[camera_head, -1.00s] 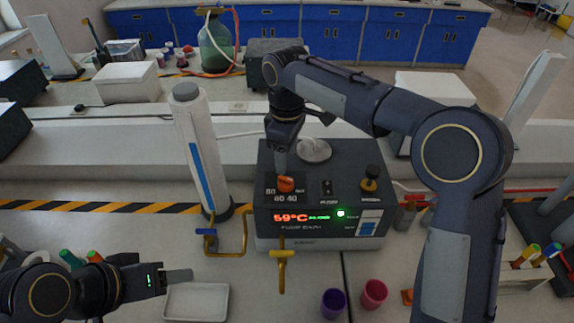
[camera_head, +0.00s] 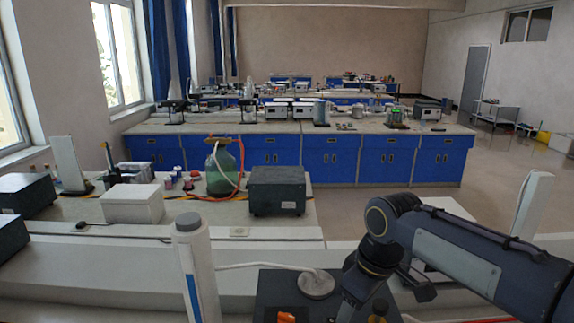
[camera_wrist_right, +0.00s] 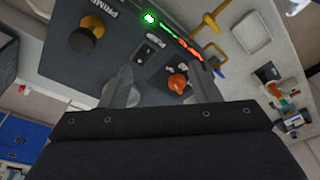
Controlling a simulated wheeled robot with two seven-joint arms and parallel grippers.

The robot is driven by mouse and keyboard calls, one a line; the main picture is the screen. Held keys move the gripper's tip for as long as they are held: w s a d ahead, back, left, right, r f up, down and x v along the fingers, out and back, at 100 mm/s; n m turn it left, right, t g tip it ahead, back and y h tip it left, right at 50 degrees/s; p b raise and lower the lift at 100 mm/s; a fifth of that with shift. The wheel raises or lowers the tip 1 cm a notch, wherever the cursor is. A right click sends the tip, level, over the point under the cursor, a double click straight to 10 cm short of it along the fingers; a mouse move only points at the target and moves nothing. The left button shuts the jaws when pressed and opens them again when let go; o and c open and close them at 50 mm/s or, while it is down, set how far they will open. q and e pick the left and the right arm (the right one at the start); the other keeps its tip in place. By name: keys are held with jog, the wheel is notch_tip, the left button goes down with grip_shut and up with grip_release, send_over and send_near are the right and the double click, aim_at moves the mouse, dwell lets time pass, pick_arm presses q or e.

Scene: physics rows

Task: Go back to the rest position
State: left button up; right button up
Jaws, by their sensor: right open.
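My right gripper (camera_wrist_right: 163,92) is open, with its two grey fingers apart above the dark control box (camera_wrist_right: 60,70) in the right wrist view. The orange knob (camera_wrist_right: 177,83) on the box shows near one finger, with nothing held between the fingers. In the head view my right arm reaches in from the right and bends down over the dark box (camera_head: 268,283); the fingertips are out of view there. The orange knob (camera_head: 286,317) is just at the bottom edge. My left gripper is not in view.
A white column (camera_head: 190,250) stands left of the box, and a round pale disc (camera_head: 316,284) lies on the box. A green bottle (camera_head: 222,172), a white box (camera_head: 132,203) and a dark box (camera_head: 277,190) stand on the bench behind. A yellow tap (camera_wrist_right: 212,20) shows beside the box.

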jog(key=s+d+f+m+t, duration=0.1)
jog(key=s+d+f+m, duration=0.1)
jog(key=s, duration=0.4)
jog(key=s+d+f+m+t+y+b, duration=0.1)
jog(key=s+d+f+m, duration=0.2)
jog(key=s, duration=0.4)
jog(key=s+d+f+m+t+y, duration=0.1)
jog(key=s+d+f+m+t, duration=0.1)
jog(key=s+f+m, duration=0.2)
jog(key=s+m, duration=0.1)
jog(key=s, duration=0.2)
jog(key=shift+s+d+m+b, duration=0.15)
jog(key=shift+d+m+b, duration=0.15)
jog(key=shift+d+m, duration=0.1)
